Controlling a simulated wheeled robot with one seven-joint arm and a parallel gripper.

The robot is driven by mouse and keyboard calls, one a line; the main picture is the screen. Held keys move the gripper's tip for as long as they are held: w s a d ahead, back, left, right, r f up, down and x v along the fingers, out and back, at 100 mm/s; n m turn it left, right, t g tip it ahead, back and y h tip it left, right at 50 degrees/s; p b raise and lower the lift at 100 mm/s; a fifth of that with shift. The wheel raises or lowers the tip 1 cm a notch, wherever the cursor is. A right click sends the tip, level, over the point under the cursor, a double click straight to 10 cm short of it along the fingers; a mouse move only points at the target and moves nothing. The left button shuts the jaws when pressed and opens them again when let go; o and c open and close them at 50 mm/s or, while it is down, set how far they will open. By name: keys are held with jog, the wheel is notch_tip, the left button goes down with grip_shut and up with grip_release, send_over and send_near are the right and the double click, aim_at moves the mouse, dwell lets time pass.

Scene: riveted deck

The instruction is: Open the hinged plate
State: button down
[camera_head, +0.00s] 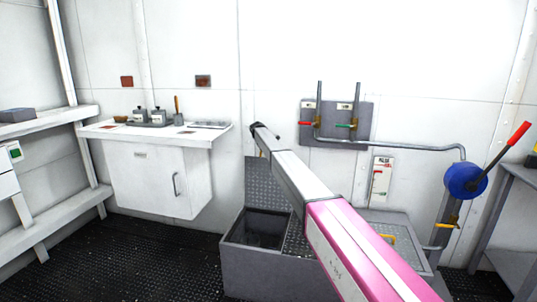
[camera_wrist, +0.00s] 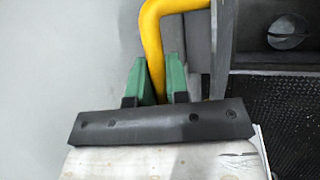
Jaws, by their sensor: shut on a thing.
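The hinged plate (camera_head: 262,178) is grey and patterned. In the head view it stands upright near the wall at the back of a grey floor box (camera_head: 262,268), and the left compartment (camera_head: 258,230) below it is open and dark. In the wrist view, the green fingers of my gripper (camera_wrist: 157,68) are closed around a bent yellow handle (camera_wrist: 152,38). A grey edge, probably the plate's, runs beside the handle. In the head view my arm crosses the box and hides part of it; the fingers are hard to make out there.
A second, flat plate with a yellow handle (camera_head: 388,238) covers the box's right side. A white cabinet (camera_head: 157,178) hangs at left. A pipe with a blue wheel (camera_head: 465,181) and red-tipped lever stands at right. The dark floor (camera_head: 140,260) at left is clear.

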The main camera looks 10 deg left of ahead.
jog(key=shift+w+f, duration=0.1)
jog(key=shift+w, duration=0.3)
jog(key=c, duration=1.4)
grip_release()
jog(key=shift+s, duration=0.1)
jog(key=v, duration=1)
jog(key=shift+r, duration=0.3)
jog(key=shift+a, duration=0.15)
jog(key=shift+s, duration=0.1)
